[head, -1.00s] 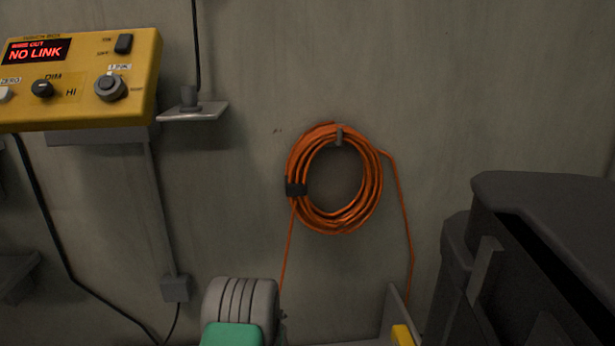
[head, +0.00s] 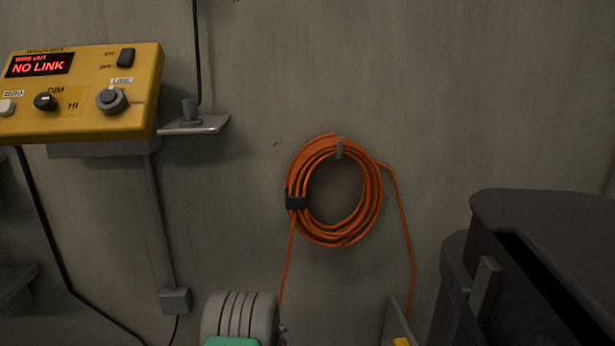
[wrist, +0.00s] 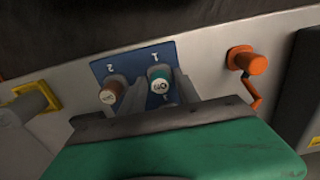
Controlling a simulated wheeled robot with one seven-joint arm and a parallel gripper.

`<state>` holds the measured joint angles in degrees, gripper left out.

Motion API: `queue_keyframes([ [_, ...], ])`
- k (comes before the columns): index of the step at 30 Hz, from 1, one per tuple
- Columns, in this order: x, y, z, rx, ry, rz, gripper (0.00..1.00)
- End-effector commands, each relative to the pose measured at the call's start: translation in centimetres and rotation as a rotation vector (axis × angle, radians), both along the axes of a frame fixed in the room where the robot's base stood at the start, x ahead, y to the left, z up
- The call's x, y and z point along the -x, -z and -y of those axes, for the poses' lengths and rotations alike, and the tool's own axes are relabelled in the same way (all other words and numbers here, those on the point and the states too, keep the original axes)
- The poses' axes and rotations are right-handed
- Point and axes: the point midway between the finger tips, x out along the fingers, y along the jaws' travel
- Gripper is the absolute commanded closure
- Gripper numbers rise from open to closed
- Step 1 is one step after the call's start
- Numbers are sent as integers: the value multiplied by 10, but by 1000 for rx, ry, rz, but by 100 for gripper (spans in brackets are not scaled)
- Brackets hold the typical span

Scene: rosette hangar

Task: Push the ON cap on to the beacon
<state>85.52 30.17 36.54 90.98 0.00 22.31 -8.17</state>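In the wrist view, a teal-green cap (wrist: 159,81) with white lettering that seems to read ON sits on a blue plate (wrist: 103,66) beside the mark 1. A brown-red cap (wrist: 111,93) sits by the mark 2; its lettering is too small to read. My gripper (wrist: 163,82) reaches over the plate, its two grey fingers apart on either side of the teal cap. I see no clear grip on the cap. In the head view only my green and grey wrist parts show at the bottom edge. I cannot make out the beacon in either view.
A yellow console (head: 85,98) reading NO LINK is on the wall at left, near a small metal shelf (head: 195,124). A coiled orange cable (head: 335,238) hangs mid-wall. A dark case (head: 550,215) stands at right. An orange crank handle (wrist: 248,62) is right of the blue plate.

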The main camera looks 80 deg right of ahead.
Motion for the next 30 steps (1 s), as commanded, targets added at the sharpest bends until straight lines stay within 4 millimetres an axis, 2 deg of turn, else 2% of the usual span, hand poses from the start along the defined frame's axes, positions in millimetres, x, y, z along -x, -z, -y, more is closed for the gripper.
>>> queue_keyframes([
  [2, 0, 0, 0, 0, 0, 0, 69],
  [13, 0, 0, 0, 0, 0, 0, 99],
  [30, 0, 0, 0, 0, 0, 0, 100],
])
